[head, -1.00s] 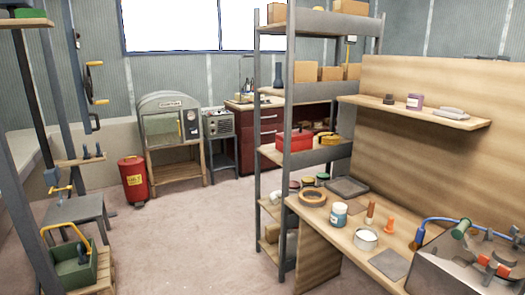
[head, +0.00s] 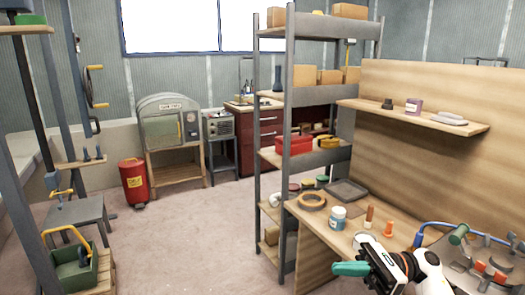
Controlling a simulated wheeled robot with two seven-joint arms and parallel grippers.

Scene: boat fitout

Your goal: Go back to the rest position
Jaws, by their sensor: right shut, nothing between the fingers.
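My right gripper (head: 342,268) shows at the lower right in the head view. Its teal fingertips are together with nothing between them and point left. It is in front of the wooden workbench (head: 312,222), near its front edge, and covers part of the bench top. My white and black wrist is behind the fingers, to the right. My left gripper is not in view.
A metal shelf (head: 289,110) stands behind. The floor (head: 190,235) in the middle is clear.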

